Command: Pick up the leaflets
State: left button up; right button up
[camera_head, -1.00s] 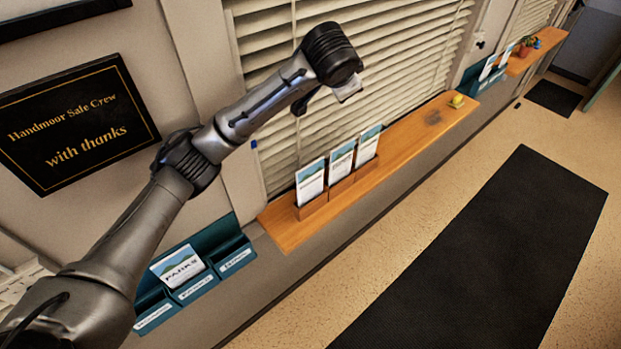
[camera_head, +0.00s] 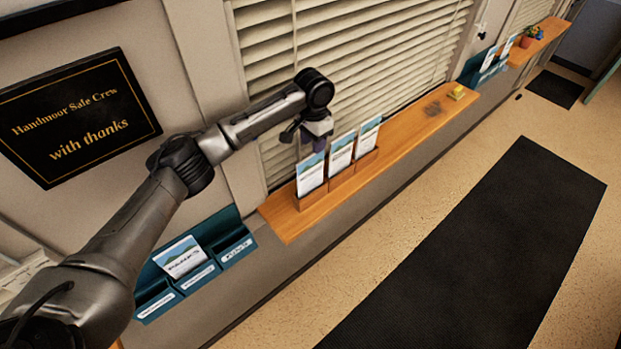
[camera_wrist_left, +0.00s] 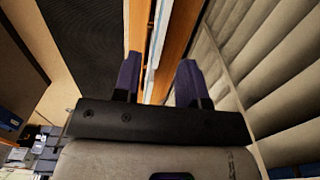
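Three upright leaflets stand in a wooden holder (camera_head: 347,178) on the sill: a left one (camera_head: 310,176), a middle one (camera_head: 340,156) and a right one (camera_head: 367,138). My left gripper (camera_head: 304,139) is just above and behind the left leaflet, pointing down. In the left wrist view the two dark fingers (camera_wrist_left: 159,80) are apart, with thin leaflet edges (camera_wrist_left: 156,45) seen beyond the gap between them. I cannot tell whether they touch. My right gripper is out of view.
The wooden sill (camera_head: 415,118) runs along the blinds (camera_head: 370,50), with a yellow object (camera_head: 457,92) at its far end. A teal wall rack (camera_head: 220,240) holds a PARKS leaflet (camera_head: 182,258). Another teal rack (camera_head: 470,72) with leaflets is farther off. The floor with its black mat (camera_head: 480,250) is clear.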

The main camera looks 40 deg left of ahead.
aim_at(313, 158)
pick_arm(q)
jog(key=shift+f, duration=0.75)
notch_tip(313, 158, down, 4)
jog(key=shift+s+r+p, duration=0.1)
jog(key=shift+p, duration=0.7)
jog(key=shift+f, duration=0.7)
grip_shut()
